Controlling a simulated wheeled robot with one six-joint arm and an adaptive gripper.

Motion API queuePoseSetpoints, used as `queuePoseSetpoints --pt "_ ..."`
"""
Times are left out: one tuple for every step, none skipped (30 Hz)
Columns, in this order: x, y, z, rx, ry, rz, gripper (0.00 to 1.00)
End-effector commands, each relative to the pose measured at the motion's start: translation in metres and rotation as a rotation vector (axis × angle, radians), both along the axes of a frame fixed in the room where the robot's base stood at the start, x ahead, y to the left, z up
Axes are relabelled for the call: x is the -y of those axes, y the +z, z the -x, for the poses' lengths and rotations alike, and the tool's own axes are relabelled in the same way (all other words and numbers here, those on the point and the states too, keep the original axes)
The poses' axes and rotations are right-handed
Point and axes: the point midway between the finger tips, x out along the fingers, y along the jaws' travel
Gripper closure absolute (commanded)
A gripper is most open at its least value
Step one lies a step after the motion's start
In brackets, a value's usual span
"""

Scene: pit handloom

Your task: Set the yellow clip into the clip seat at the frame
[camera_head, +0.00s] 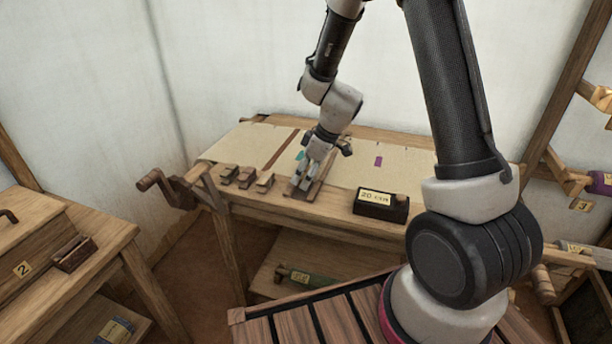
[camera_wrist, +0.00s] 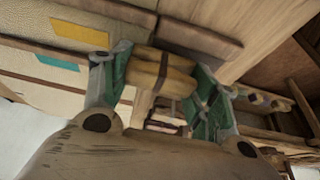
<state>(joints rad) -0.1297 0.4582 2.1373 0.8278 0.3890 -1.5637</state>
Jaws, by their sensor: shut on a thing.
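My gripper (camera_head: 304,186) is low over the front part of the loom table, right of a row of small wooden blocks. In the wrist view, my gripper (camera_wrist: 162,85) has its green-padded fingers closed on a yellowish block with a dark band across it, which I take to be the yellow clip (camera_wrist: 160,72). The clip sits between the fingertips. In the head view the fingers hide it. A narrow wooden piece (camera_head: 323,178) lies under and beside the fingers. I cannot tell which part is the clip seat, or whether the clip touches it.
The small wooden blocks (camera_head: 246,178) stand on the table's front edge. A dark box (camera_head: 381,206) labelled "20 cm" stands to the right. Pale cloth (camera_head: 245,145) with a purple patch (camera_head: 378,161) covers the back. A wooden crank (camera_head: 163,184) juts out at left.

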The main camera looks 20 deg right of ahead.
Motion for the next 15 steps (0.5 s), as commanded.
queuePoseSetpoints --pt "0.0004 -0.0059 0.0001 -0.001 -0.002 0.0 0.58" --pt "0.0005 -0.0079 0.0 -0.001 -0.002 0.0 0.58" --pt "0.0004 -0.0091 -0.0002 0.0 -0.002 0.0 0.58" --pt "0.0004 -0.0093 -0.0003 0.001 -0.002 0.001 0.58" --pt "0.0003 -0.0092 -0.0003 0.001 -0.002 0.001 0.58" --pt "0.0003 -0.009 -0.0005 0.002 -0.002 0.0 0.58" --pt "0.0003 -0.0089 -0.0004 0.001 -0.002 0.001 0.58" --pt "0.0003 -0.0089 -0.0004 0.001 -0.002 0.001 0.58" --pt "0.0002 -0.0089 -0.0003 0.001 -0.002 0.001 0.58" --pt "0.0002 -0.0091 -0.0003 0.001 -0.002 0.001 0.58" --pt "0.0003 -0.0095 -0.0003 0.001 -0.002 0.001 0.58" --pt "0.0003 -0.0107 -0.0002 0.001 -0.002 0.001 0.58" --pt "0.0004 -0.0116 -0.0002 0.001 -0.002 0.001 0.58" --pt "0.0004 -0.0115 -0.0003 0.001 -0.001 0.001 0.36" --pt "0.0004 -0.0113 -0.0003 0.001 -0.001 0.001 0.29"
